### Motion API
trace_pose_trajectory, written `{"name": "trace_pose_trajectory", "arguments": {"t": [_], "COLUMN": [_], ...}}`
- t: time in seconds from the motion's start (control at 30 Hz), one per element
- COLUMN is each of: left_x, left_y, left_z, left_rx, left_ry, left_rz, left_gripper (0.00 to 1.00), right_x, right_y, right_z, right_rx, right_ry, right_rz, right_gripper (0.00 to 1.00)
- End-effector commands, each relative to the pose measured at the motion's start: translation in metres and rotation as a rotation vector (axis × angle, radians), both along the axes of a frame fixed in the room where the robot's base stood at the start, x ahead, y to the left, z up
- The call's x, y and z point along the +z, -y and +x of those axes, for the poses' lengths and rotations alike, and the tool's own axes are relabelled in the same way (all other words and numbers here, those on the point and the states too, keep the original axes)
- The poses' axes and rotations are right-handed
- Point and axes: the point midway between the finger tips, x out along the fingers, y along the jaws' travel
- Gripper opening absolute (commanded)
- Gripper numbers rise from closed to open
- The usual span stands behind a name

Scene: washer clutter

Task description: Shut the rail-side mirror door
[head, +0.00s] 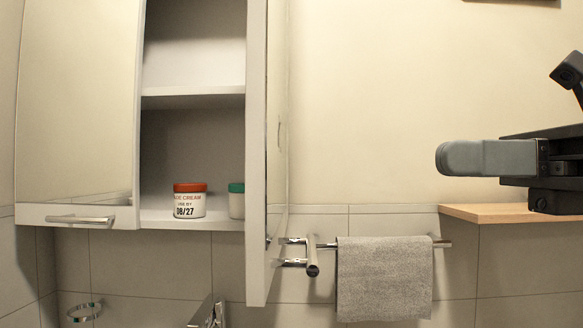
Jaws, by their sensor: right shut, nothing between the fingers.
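The rail-side mirror door (257,150) of the wall cabinet stands open. It swings out towards me and shows nearly edge-on, with its mirror face turned to the right. Its chrome handle (313,258) sticks out to the right near the bottom. My right gripper (446,158) is at the right, shut and empty, pointing left. It is well apart from the door and higher in the picture than the handle. My left gripper is not in view.
The cabinet's other mirror door (75,100) is shut. A red-lidded jar (189,202) and a partly hidden green-lidded jar (237,202) stand on the bottom shelf. A grey towel (384,278) hangs on the rail (441,243). A wooden ledge (480,212) lies below my right gripper.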

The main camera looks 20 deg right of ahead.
Motion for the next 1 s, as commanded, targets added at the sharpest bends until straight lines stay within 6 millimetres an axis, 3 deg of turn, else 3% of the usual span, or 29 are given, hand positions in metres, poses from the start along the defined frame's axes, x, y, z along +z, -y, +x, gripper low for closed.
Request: {"name": "trace_pose_trajectory", "arguments": {"t": [0.17, 0.7, 1.0], "left_x": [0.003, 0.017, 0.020], "left_y": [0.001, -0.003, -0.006], "left_z": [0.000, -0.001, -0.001], "left_rx": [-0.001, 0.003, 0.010], "left_ry": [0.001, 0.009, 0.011], "left_rz": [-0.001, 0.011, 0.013], "left_gripper": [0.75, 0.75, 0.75], "right_x": [0.002, 0.003, 0.001], "right_y": [-0.010, -0.111, -0.133], "right_z": [0.002, 0.032, 0.040], "right_rx": [-0.008, -0.002, -0.006], "right_ry": [0.010, 0.009, 0.008], "right_rz": [-0.011, -0.007, -0.007], "right_gripper": [0.00, 0.00, 0.00]}}
